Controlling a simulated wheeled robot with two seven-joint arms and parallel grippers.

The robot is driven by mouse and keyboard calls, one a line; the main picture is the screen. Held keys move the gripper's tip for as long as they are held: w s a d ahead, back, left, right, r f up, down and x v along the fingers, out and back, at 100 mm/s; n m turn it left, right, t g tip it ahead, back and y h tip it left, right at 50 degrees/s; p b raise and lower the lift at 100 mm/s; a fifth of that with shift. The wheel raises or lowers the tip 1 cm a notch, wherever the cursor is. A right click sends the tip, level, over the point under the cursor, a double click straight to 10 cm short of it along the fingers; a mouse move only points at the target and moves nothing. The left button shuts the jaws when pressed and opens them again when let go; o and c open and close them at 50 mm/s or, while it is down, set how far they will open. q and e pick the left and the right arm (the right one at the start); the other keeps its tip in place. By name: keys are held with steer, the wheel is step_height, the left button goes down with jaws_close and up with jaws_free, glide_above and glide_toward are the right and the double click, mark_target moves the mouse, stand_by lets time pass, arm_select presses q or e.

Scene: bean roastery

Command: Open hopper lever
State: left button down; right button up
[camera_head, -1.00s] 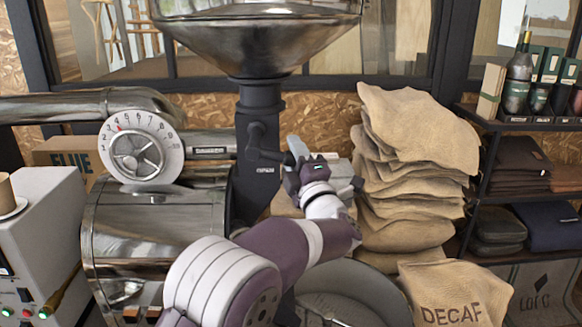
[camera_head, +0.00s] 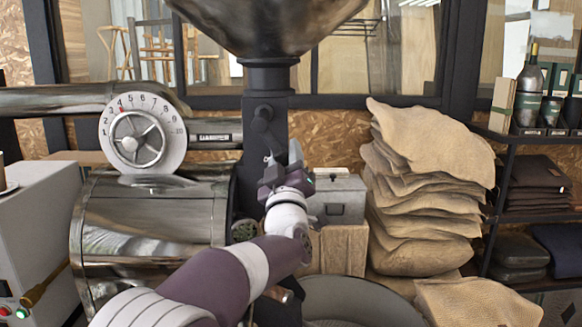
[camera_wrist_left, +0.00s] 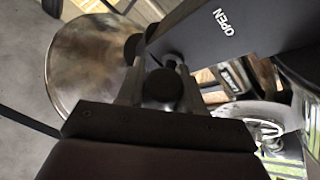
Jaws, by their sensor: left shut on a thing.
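The hopper lever (camera_head: 264,126) is a black handle on the dark column (camera_head: 280,82) under the metal hopper (camera_head: 268,25). It hangs down steeply from its round pivot. My left gripper (camera_head: 280,160) is at its lower end and hides that end in the head view. In the left wrist view the dark round lever knob (camera_wrist_left: 161,86) sits between my left gripper's fingers, which are shut on it. The word OPEN shows on the column there. My right gripper is not in view.
The steel roaster drum (camera_head: 150,225) and numbered dial (camera_head: 143,133) stand left of the column. A grey metal box (camera_head: 338,198) on a wooden crate and stacked burlap sacks (camera_head: 425,190) stand to the right. A shelf (camera_head: 500,175) is at far right.

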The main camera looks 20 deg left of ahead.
arm_select(q)
steer(key=shift+a+f+m, duration=0.15)
steer(key=shift+f+m, duration=0.1)
steer(key=shift+m, duration=0.25)
steer(key=shift+h, duration=0.4)
steer(key=c, duration=0.8)
jaws_free()
steer(key=shift+s+a, duration=0.1)
steer(key=shift+b, duration=0.3)
steer(key=b+v, duration=0.4)
steer(key=v, duration=0.8)
steer(key=shift+s+f, duration=0.2)
steer(key=shift+s, duration=0.05)
